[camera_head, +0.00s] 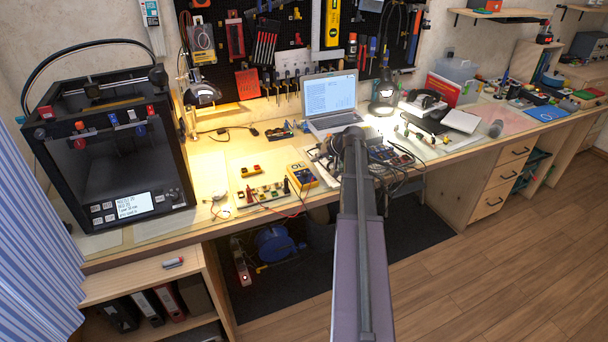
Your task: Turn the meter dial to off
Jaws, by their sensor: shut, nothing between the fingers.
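The meter (302,177) is a yellow handheld multimeter lying on the workbench near its front edge, left of my arm. Its face is seen from above at an angle. The dial is too small here to read its setting. Leads run near it, and a red and a black probe or plug stand beside it on the left. My arm rises from the bottom centre, and its far visible end is over the bench to the right of the meter. I cannot make out my gripper; it is hidden or out of sight beyond the arm.
A small board with terminals (262,194) lies left of the meter, with a yellow part (250,171) behind it. A laptop (330,103) stands behind. Dark equipment and cables (386,156) crowd the bench right of my arm. A 3D printer (108,140) fills the left end.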

